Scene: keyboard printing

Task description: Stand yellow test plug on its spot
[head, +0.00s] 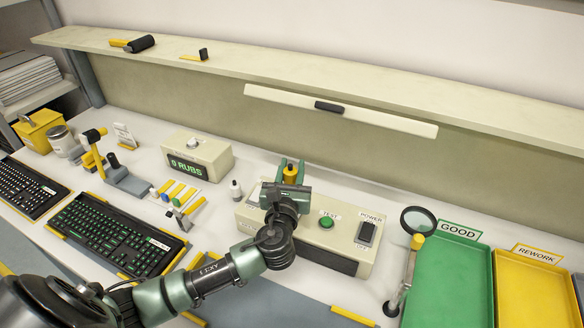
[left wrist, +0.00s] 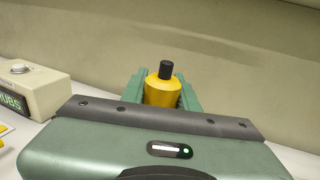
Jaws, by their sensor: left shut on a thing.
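The yellow test plug (left wrist: 162,93) with a black tip is upright between the green fingers of my left gripper (left wrist: 162,98) in the left wrist view. In the head view the plug (head: 290,174) shows between the fingers of my left gripper (head: 290,170), behind the back edge of the cream test box (head: 300,238). The gripper is shut on the plug. The plug's lower part and what is under it are hidden by the gripper, so I cannot tell whether it touches a surface. My right gripper is not in view.
The test box carries a green TEST button (head: 327,222) and a POWER switch (head: 366,232). A rub counter (head: 198,158) and a small white bottle (head: 235,190) stand left. A magnifier (head: 418,221), green GOOD tray (head: 403,318) and yellow REWORK tray (head: 497,300) are right. A shelf (head: 330,85) overhangs behind.

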